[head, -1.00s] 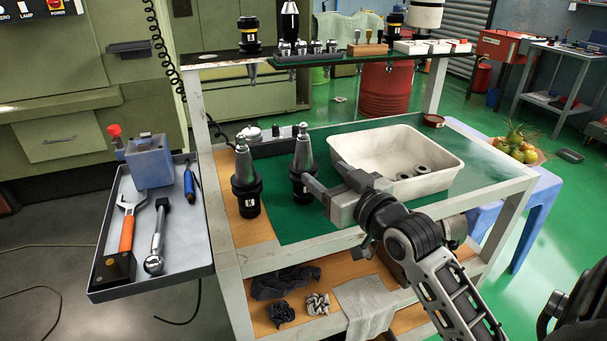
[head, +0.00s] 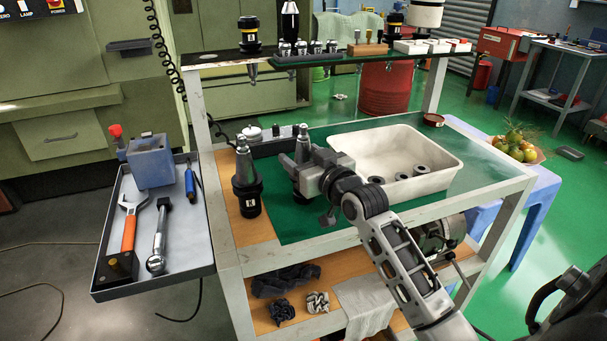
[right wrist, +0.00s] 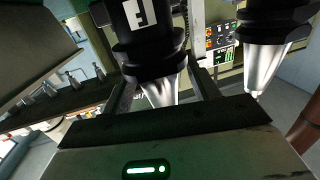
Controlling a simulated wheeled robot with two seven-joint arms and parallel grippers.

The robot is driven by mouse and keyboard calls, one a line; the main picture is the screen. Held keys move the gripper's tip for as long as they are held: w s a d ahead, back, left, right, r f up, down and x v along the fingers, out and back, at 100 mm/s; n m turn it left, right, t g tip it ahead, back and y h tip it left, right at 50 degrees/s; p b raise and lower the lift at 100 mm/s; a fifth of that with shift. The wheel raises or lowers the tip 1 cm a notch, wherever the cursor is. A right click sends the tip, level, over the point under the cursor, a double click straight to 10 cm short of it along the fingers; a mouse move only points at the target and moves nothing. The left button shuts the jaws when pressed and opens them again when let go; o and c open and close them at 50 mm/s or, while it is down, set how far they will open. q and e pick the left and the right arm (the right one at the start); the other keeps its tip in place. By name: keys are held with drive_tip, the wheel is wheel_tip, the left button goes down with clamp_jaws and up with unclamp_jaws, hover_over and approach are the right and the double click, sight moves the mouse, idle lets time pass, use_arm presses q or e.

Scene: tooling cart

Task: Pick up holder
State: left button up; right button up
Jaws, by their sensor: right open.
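Two tool holders with black bodies and silver tapered tops stand upright on the cart. The left holder (head: 246,180) is clear of my gripper. The right holder (head: 302,148) is mostly covered by my right gripper (head: 308,175) in the head view; only its upper cone shows. In the right wrist view, which looks upside down, this holder (right wrist: 147,40) sits between the two open fingers (right wrist: 163,85), its label facing the camera. The other holder (right wrist: 270,45) is at the right of that view. I cannot tell if the fingers touch the holder. My left gripper is not in view.
A white bin (head: 440,183) with several dark rings stands right of my gripper. A raised shelf (head: 340,58) carrying more tooling crosses the back. A grey tray (head: 192,245) with hand tools hangs at the left. Green mat (head: 290,228) lies bare in front.

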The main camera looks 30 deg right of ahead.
clamp_jaws()
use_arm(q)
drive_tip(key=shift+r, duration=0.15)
use_arm(e)
drive_tip(key=shift+r, duration=0.25)
drive_tip(key=shift+r, duration=0.1)
drive_tip(key=shift+r, duration=0.5)
use_arm(q)
drive_tip(key=p, duration=0.1)
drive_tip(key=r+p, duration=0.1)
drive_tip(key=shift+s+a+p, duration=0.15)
drive_tip(key=shift+p, duration=0.2)
use_arm(e)
drive_tip(key=s+r, duration=1.1)
drive_tip(key=s, duration=0.3)
drive_tip(key=shift+a+r, duration=0.15)
drive_tip(key=shift+r, duration=0.2)
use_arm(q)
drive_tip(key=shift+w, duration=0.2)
